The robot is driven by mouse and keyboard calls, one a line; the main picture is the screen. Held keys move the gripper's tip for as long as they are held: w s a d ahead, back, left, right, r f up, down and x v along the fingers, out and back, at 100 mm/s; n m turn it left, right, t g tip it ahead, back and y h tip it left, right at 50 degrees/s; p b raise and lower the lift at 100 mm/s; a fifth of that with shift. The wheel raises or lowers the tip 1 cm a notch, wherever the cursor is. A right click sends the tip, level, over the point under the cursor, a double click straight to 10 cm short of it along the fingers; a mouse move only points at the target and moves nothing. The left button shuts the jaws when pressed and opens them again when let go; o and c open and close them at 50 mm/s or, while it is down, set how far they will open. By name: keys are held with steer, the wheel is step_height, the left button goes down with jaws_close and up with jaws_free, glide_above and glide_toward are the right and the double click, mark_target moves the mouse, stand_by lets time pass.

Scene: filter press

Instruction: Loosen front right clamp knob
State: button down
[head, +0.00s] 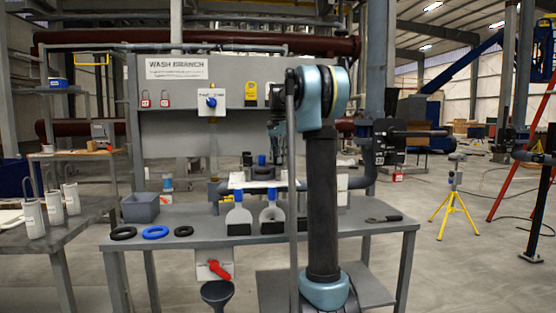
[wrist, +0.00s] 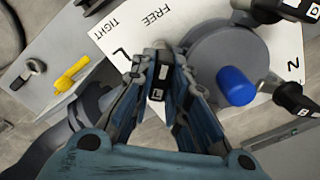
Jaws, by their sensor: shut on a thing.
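In the wrist view my gripper (wrist: 158,72) is shut on a dark clamp knob (wrist: 157,94) with a small white label that looks like an L. The fingers hide most of this knob. It sits at the edge of a white plate (wrist: 185,28) printed FREE, TIGHT, L and N. Two more black labelled knobs stand around the round grey body (wrist: 222,50), one at the upper right (wrist: 262,8) and one at the right (wrist: 292,98). In the head view my arm hides the knobs and most of the gripper.
A wash branch panel (head: 230,135) stands behind. In the wrist view a yellow handle (wrist: 70,76) lies left.

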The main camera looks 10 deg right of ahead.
steer(key=shift+w, duration=0.1)
steer(key=c, duration=1.6)
jaws_free()
steer(key=shift+o, duration=0.2)
steer(key=shift+r, duration=0.1)
step_height(320, 180, up, 12)
steer(key=s+f+n+t, duration=0.1)
steer(key=s+f+n, duration=0.3)
steer(key=s+f, duration=1.15)
steer(key=s+f+n+t, duration=0.1)
steer(key=s+f+n, duration=0.2)
steer(key=s+f, duration=1.25)
steer(key=s+f+n, duration=0.2)
steer(key=s+f, duration=1.1)
steer(key=s, duration=0.1)
steer(key=shift+s+d+f, duration=0.15)
steer(key=shift+s+f, duration=0.05)
steer(key=shift+f, duration=0.05)
